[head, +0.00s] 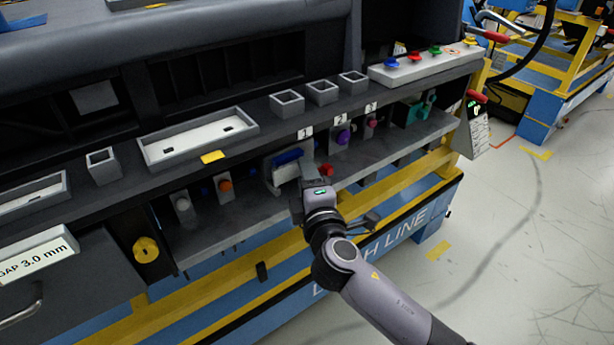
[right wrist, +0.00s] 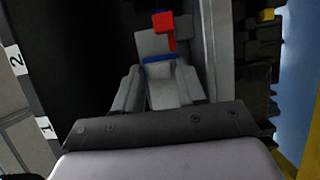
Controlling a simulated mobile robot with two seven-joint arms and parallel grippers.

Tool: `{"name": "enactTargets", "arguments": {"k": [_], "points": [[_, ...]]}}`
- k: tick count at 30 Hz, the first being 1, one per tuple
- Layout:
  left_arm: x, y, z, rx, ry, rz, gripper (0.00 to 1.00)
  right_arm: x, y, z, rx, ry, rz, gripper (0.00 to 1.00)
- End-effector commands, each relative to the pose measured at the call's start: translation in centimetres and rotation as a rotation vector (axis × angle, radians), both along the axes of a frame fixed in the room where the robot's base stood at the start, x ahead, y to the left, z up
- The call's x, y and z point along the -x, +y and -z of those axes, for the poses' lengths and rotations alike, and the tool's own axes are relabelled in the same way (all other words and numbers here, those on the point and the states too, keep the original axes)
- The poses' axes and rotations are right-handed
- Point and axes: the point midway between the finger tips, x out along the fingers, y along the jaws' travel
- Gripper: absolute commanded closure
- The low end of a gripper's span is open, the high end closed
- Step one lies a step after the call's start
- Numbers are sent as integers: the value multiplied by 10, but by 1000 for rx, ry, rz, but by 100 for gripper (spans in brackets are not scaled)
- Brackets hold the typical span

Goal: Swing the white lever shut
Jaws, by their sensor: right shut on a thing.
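A pale grey-white connector with a blue body (head: 288,157) sits in the recess under the dashboard shelf, below the tag marked 1. My right gripper (head: 309,172) is at its right side and covers part of it. In the right wrist view, the two fingers (right wrist: 160,92) are closed around a pale piece that I take for the white lever (right wrist: 162,75). A blue strip (right wrist: 160,58) crosses just beyond it. A red piece (head: 326,170) shows just right of the gripper; it also shows in the right wrist view (right wrist: 164,22). The lever's full angle is hidden. My left gripper is out of view.
Grey lower ledge (head: 235,217) carries an orange-topped plug (head: 225,186), a purple one (head: 343,137) and a teal part (head: 420,110). The dark shelf above holds a white tray (head: 198,137) and small square cups. A yellow rail (head: 400,185) runs in front. Open floor lies to the right.

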Motion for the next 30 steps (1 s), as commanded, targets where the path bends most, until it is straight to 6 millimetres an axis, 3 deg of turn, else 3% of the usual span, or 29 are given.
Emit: {"name": "enactTargets", "arguments": {"k": [12, 13, 14, 23, 30], "points": [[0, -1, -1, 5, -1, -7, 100, -1, 0, 0, 0, -1, -23, 90], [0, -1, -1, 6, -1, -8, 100, -1, 0, 0, 0, -1, -22, 50], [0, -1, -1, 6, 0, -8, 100, -1, 0, 0, 0, -1, -22, 47], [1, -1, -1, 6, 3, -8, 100, 0, 0, 0, -1, -1, -22, 47], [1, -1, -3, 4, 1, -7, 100, 20, -6, 1, -1, 1, -22, 47]]}}
